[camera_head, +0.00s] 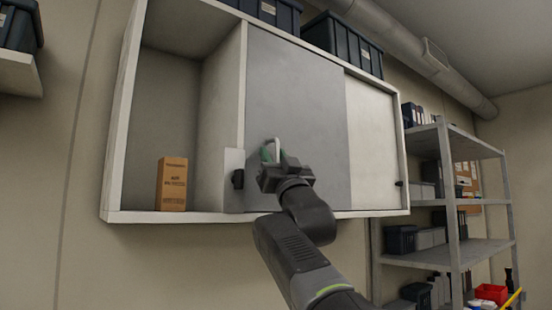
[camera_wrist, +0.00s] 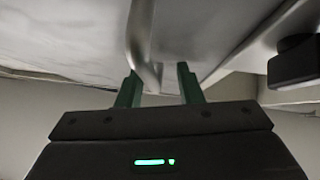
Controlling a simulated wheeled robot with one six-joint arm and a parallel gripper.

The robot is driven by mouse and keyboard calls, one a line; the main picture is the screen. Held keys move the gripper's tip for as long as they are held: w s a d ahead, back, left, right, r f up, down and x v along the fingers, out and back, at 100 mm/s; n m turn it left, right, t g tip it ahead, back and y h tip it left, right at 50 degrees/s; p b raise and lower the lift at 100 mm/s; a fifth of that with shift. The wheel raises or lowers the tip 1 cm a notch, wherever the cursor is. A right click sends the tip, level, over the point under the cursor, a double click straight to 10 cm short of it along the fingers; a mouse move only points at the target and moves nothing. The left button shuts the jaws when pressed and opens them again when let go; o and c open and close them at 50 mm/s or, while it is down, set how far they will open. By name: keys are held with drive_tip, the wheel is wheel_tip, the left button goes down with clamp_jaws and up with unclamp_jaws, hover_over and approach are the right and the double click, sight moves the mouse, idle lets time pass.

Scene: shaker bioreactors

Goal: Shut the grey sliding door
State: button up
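The grey sliding door (camera_head: 296,100) stands in the middle of a white wall cabinet (camera_head: 122,110). The cabinet's left part is open. A pale upright bar handle (camera_head: 277,146) is on the grey door's lower left part. My gripper (camera_head: 270,155) is at this handle, partly hiding it. In the wrist view the handle (camera_wrist: 140,40) reaches down between my two green fingers (camera_wrist: 160,88). The fingers are apart, with a gap on the right finger's side; the left finger is close to the bar, and I cannot tell whether it touches.
An orange-brown box (camera_head: 172,184) stands in the open left compartment. A short white panel with a black knob (camera_head: 238,179) is left of my gripper. A pale panel (camera_head: 372,140) covers the right part. Dark crates (camera_head: 343,45) sit on top; a grey shelf rack (camera_head: 450,190) stands right.

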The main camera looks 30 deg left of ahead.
drive_tip(key=shift+d, duration=0.1)
drive_tip(key=b+v, duration=0.4)
drive_tip(key=v, duration=0.9)
drive_tip(key=shift+d+f+b, duration=0.2)
drive_tip(key=shift+f+b, duration=0.05)
drive_tip(key=shift+b, duration=0.1)
drive_tip(key=shift+s, duration=0.1)
drive_tip(key=p+x, duration=0.4)
drive_tip(key=x, duration=1)
drive_tip(key=shift+p, duration=0.4)
drive_tip(key=shift+d, duration=0.1)
